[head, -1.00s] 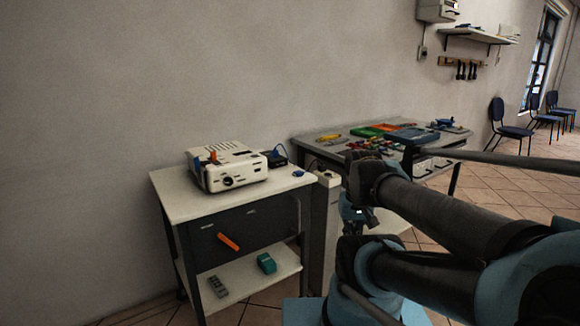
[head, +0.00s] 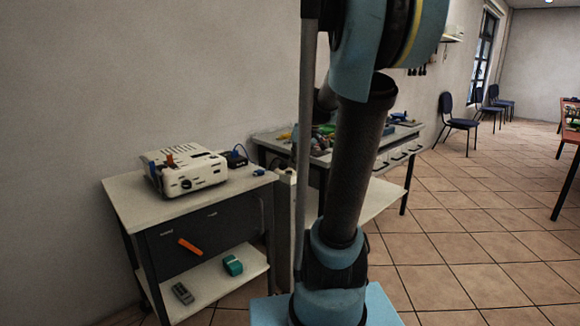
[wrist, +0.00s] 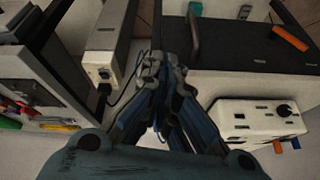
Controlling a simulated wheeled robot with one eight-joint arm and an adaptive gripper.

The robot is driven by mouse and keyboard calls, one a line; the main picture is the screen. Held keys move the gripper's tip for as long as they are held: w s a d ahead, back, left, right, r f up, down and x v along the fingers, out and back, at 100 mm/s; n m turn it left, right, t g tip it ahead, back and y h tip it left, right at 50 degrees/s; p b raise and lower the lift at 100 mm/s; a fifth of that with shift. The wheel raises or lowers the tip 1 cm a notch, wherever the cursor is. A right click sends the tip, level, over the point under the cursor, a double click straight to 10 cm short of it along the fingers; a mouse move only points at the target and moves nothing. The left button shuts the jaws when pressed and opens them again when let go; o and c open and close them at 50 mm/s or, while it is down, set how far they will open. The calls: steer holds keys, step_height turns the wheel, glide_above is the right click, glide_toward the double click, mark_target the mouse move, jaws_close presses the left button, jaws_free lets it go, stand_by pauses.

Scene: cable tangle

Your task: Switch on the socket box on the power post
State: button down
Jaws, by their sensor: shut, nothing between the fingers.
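The power post (head: 285,215) stands between the white-topped cart and the workbench, partly hidden by my arm in the head view. Its pale socket box (wrist: 98,74) shows in the wrist view, left of my fingers, with a small dark round detail on its face. I cannot tell whether that detail is a switch or a socket, or whether it is on. A black plug or cable end (wrist: 104,90) lies beside it. My gripper (wrist: 163,68) is shut and empty, to the right of the box and apart from it in the picture. The head view does not show the fingers.
The cart (head: 130,200) carries a white projector (head: 185,172) and a small black box (head: 235,158) with a blue cable. The workbench (head: 392,150) holds several tools.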

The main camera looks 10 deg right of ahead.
steer(key=w+d+r+n+t+y, duration=0.1)
steer(key=w+d, duration=0.1)
steer(key=w, duration=0.7)
steer(key=w+d+r+n+t, duration=0.1)
steer(key=w+d, duration=0.2)
steer(key=w, duration=0.6)
glide_above(289, 171)
steer(key=f, duration=0.8)
steer(key=shift+w, duration=0.2)
steer(key=f, duration=0.3)
steer(key=shift+s+d, duration=0.2)
steer(key=shift+s, duration=0.05)
steer(key=shift+s+f, duration=0.1)
steer(key=shift+f, duration=0.35)
